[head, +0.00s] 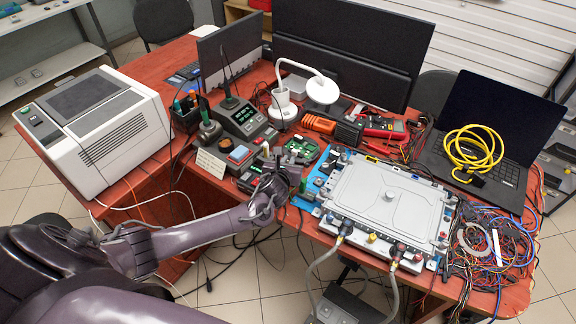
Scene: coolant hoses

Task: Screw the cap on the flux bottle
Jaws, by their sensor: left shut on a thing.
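My left gripper (284,176) reaches in from the left, over the front edge of the red desk. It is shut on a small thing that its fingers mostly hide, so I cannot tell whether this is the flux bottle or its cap. A small greenish piece (303,187) shows just right of the fingers, too small to identify. I cannot make out the flux bottle or the cap clearly anywhere else. My right gripper is not in view.
A large metal coolant plate (388,205) with hoses lies right of my left gripper. A soldering station (243,117), green circuit boards (302,148) and a multimeter (385,127) crowd the desk behind. Tangled wires (490,250) and a laptop (497,130) fill the right side.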

